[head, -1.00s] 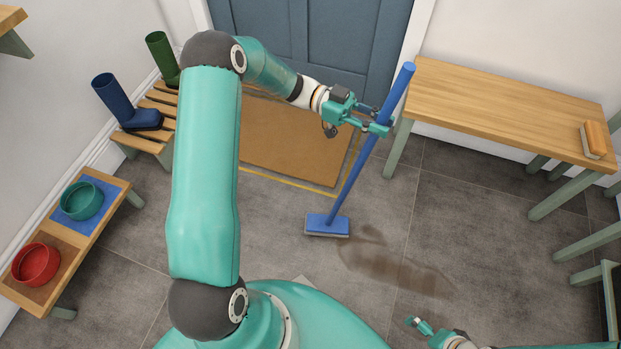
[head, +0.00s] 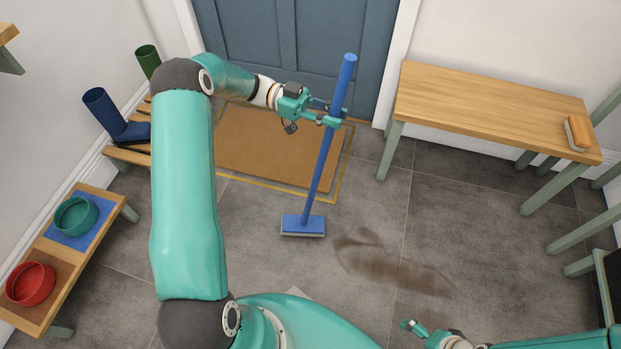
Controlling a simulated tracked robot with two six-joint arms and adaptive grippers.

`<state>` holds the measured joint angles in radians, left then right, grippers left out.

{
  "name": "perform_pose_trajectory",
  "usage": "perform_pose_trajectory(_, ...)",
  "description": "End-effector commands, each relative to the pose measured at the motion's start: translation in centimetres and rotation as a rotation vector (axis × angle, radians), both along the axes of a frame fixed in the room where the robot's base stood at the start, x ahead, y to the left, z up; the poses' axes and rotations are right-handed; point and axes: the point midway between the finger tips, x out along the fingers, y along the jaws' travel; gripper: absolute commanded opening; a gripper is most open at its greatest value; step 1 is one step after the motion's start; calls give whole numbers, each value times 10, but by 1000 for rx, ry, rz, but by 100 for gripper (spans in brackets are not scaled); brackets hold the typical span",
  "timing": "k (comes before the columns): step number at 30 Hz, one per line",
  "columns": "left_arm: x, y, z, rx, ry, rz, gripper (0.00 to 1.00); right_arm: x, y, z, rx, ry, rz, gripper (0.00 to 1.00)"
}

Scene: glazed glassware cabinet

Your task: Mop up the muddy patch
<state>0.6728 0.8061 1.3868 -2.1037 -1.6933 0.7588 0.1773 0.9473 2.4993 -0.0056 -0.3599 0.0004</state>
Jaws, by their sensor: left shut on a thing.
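A brown muddy patch (head: 395,268) lies smeared across the grey floor tiles at the centre right. A mop with a blue pole and a flat blue head (head: 303,223) stands just left of the patch, its pole leaning slightly right. The head appears to be on or close to the floor, with a small gap of floor to the patch. My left gripper (head: 333,114) is shut on the upper pole. My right gripper (head: 414,326) is low at the bottom edge, below the patch; its jaw state is unclear.
A wooden table (head: 490,105) with a brush (head: 577,132) on it stands at the right. A doormat (head: 270,150) lies before the blue door. At the left are a boot rack (head: 128,155) and a low stand with bowls (head: 100,222). Floor around the patch is clear.

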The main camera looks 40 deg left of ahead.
Motion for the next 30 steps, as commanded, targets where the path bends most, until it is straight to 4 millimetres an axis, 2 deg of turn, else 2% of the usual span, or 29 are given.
perform_pose_trajectory(1, 2, -2, 12, -1, -3, -5, 0, 1, 0, 9, 0, -2, 0, 100)
perform_pose_trajectory(18, 8, -13, 63, -3, -5, -26, 0, 1, 0, 45, 0, -1, 1, 100)
perform_pose_trajectory(30, 8, -13, 71, -3, -5, -27, 0, 1, 0, 49, 0, -1, 1, 100)
